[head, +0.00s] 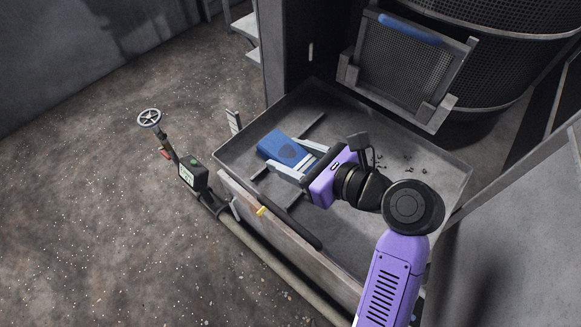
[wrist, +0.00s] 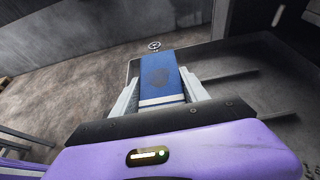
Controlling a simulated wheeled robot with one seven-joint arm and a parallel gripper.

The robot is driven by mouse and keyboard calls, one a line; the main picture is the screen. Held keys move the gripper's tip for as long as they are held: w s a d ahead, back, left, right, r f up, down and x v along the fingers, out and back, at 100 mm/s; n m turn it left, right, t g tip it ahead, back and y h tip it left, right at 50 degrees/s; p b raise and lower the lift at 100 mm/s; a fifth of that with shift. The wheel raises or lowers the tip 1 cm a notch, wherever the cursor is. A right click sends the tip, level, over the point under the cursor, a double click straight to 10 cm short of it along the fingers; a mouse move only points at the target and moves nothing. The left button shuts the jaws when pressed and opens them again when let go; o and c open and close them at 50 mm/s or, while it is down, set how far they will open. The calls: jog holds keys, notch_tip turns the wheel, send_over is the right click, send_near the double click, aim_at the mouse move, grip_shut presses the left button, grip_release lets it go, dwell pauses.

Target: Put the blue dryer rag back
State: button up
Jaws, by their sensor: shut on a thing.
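A folded blue rag (head: 283,149) with a dark emblem is between the fingers of my gripper (head: 304,162), over the left part of the grey tray (head: 448,178). The gripper is shut on it. In the wrist view the blue rag (wrist: 160,75) stands out beyond the fingertips of my gripper (wrist: 161,88), with a white stripe near its gripped end. I cannot tell whether the rag touches the tray floor.
A mesh panel (head: 402,68) in a metal frame stands behind the tray, before a large mesh drum (head: 497,68). A valve handwheel (head: 149,118) and a gauge box (head: 194,172) stand left of the tray. Small dark bits lie in the tray. The floor at left is clear.

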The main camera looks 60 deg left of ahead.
jog(key=shift+f, duration=2.25)
jog(key=shift+f, duration=0.15)
jog(key=o, duration=1.5)
jog(key=shift+w+d+r, duration=0.15)
jog(key=shift+d+r, duration=0.1)
jog(key=shift+d, duration=0.05)
jog(key=v, duration=0.6)
jog(key=shift+d+r, duration=0.2)
jog(key=shift+d, duration=0.15)
jog(key=shift+r, duration=0.1)
